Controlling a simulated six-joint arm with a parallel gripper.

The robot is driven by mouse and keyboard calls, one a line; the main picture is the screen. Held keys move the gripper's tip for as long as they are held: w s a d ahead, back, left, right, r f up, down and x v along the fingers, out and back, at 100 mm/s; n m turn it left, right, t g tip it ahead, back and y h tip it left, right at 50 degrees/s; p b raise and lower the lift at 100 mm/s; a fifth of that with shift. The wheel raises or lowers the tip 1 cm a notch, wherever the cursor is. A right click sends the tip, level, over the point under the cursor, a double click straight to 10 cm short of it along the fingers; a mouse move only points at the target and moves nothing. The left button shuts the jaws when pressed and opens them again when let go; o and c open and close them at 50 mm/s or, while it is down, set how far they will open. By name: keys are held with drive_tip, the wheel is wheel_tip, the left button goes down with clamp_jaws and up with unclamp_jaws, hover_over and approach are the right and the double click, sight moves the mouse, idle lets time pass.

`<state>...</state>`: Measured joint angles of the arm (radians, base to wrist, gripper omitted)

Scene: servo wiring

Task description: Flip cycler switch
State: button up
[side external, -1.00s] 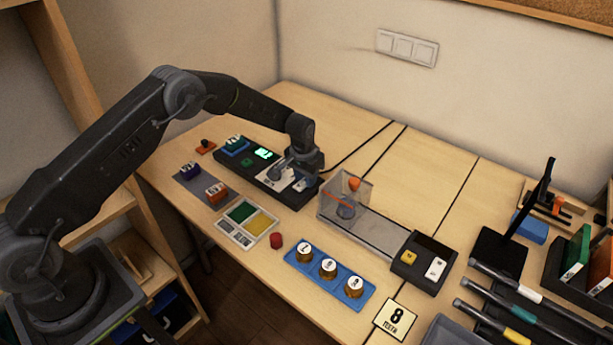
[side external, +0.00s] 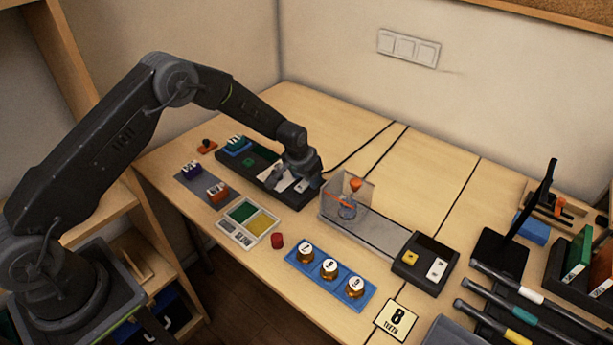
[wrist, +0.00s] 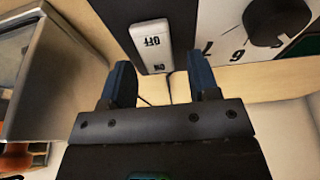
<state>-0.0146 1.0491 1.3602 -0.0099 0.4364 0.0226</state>
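The cycler is a black box (side external: 288,195) at the back left of the table. Its switch is a white rocker (wrist: 151,45) marked OFF and ON, at the top middle of the wrist view. My gripper (wrist: 158,64) is open, with its two blue-grey fingers apart and the rocker between and beyond their tips. Nothing is held between them. In the side view my gripper (side external: 304,182) is down over the right end of the cycler and hides most of the switch. I cannot tell whether a finger touches it. A black dial knob (wrist: 278,20) sits right of the rocker.
A clear-walled box (side external: 344,196) stands close to the right of my gripper, and its wall (wrist: 62,75) shows at left in the wrist view. A blue tray (side external: 318,284) with several numbered pieces and a sorting tray (side external: 226,231) lie in front.

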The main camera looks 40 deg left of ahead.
sight(297, 190)
drive_tip(key=v, duration=1.3)
drive_tip(key=shift+r, duration=0.4)
drive_tip(key=shift+s, duration=0.15)
drive_tip(key=s+r+t, duration=0.1)
drive_tip(key=s+r, duration=1.4)
drive_tip(key=r, duration=0.2)
drive_tip(key=s+r+t, duration=0.1)
drive_tip(key=s, duration=1.7)
drive_tip(key=shift+s+d+r, duration=0.2)
drive_tip(key=shift+d+r, duration=0.2)
